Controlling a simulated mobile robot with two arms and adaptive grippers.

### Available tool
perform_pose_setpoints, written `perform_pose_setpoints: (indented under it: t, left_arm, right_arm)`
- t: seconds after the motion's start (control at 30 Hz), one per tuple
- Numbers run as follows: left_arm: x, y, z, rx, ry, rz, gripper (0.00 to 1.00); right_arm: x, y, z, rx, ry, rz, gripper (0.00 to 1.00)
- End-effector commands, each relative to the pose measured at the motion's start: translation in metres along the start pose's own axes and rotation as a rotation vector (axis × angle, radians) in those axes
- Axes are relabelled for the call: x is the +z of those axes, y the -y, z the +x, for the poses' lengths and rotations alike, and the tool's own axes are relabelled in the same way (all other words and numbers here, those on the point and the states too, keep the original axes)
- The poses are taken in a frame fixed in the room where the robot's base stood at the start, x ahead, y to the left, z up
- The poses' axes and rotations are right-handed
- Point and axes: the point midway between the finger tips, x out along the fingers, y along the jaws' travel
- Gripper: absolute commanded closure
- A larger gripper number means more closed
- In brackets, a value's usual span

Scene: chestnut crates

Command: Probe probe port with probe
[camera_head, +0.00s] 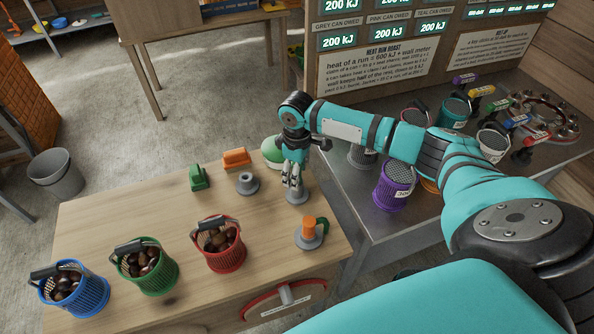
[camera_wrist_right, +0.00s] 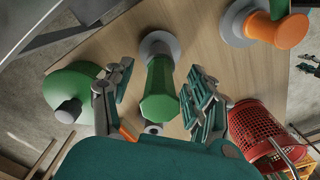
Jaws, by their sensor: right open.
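My right gripper (camera_head: 292,180) is open and points down over a grey round base (camera_head: 298,194) at the table's right side. In the right wrist view, a green faceted handle (camera_wrist_right: 159,95) stands on that base, between the open fingers (camera_wrist_right: 163,100), which are apart from it. In the head view my fingers mostly hide this handle. An orange handle (camera_head: 309,228) stands on another grey base nearby; it also shows in the wrist view (camera_wrist_right: 276,30). A grey socket-like piece (camera_head: 247,184) stands to the left. Which one is the probe or its port is not clear. My left gripper is not in view.
A green dome (camera_head: 272,148) sits behind my right gripper. A green block (camera_head: 198,178) and an orange block (camera_head: 236,158) lie at the back edge. Blue (camera_head: 77,296), green (camera_head: 152,275) and red (camera_head: 226,255) chestnut baskets stand left and front. A metal table (camera_head: 375,238) adjoins right.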

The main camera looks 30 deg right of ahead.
Motion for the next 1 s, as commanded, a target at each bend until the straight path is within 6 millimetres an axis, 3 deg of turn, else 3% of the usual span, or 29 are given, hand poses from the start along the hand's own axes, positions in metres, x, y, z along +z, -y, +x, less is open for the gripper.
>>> perform_pose_setpoints:
  t: [0.23, 0.67, 0.7, 0.73, 0.93, 1.0]
  left_arm:
    - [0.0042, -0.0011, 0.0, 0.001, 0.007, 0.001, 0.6]
    - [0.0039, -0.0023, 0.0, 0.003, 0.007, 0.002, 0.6]
    - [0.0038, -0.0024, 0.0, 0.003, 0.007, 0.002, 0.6]
    - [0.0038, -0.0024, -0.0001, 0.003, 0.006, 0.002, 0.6]
    - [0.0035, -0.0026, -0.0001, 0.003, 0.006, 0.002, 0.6]
    - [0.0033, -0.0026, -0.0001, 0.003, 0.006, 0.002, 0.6]
  right_arm:
    - [0.0001, -0.0001, 0.0008, 0.0, 0.0, 0.0, 0.43]
    - [0.0001, -0.0003, 0.0003, 0.001, 0.001, 0.0, 0.99]
    - [0.0001, -0.0004, 0.0002, 0.001, 0.0, 0.001, 1.0]
    - [0.0, -0.0004, 0.0, 0.001, 0.0, 0.001, 0.74]
    - [0.0, -0.0005, 0.0, 0.001, 0.0, 0.001, 1.0]
    - [0.0, -0.0005, 0.0, 0.001, 0.0, 0.001, 1.0]
